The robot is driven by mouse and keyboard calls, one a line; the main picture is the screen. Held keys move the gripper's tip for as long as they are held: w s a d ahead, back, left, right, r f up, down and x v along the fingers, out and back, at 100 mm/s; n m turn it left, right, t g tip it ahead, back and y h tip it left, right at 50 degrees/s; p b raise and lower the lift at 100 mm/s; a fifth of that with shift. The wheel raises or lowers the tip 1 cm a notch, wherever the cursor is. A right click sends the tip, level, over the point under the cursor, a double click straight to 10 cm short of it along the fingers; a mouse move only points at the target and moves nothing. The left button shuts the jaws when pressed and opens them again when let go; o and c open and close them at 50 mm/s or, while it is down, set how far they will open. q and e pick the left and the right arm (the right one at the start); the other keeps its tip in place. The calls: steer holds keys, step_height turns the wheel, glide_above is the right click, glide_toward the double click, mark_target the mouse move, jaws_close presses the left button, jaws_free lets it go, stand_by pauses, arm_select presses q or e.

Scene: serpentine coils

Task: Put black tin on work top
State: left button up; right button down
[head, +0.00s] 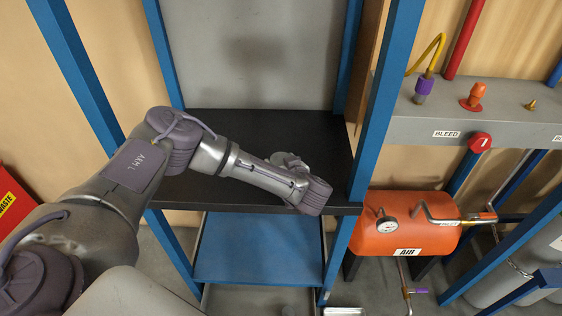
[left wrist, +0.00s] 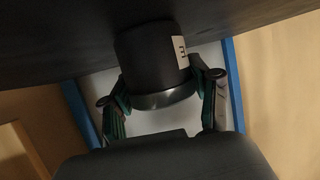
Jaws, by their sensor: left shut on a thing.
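The black tin (left wrist: 150,55) has a white label with dark lettering on its side and shows in the left wrist view. My left gripper (left wrist: 160,88) is shut on it, with one finger on each side. The black work top (head: 255,128) is the dark shelf between blue posts in the head view. It also fills the top of the left wrist view (left wrist: 60,45), where the tin's far end meets it in the picture; I cannot tell if they touch. In the head view my left arm reaches over the work top, and the tin is not visible there. My right gripper is not in view.
Blue posts (head: 383,100) flank the work top. A lower blue shelf (head: 255,248) sits beneath it. To the right are an orange air tank (head: 405,235) and a grey panel (head: 440,125) with fittings. The work top looks clear behind my arm.

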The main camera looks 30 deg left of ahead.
arm_select(q)
steer(key=shift+f, duration=0.2)
steer(key=o, duration=1.3)
steer(key=shift+o, duration=0.2)
steer(key=shift+r, duration=0.1)
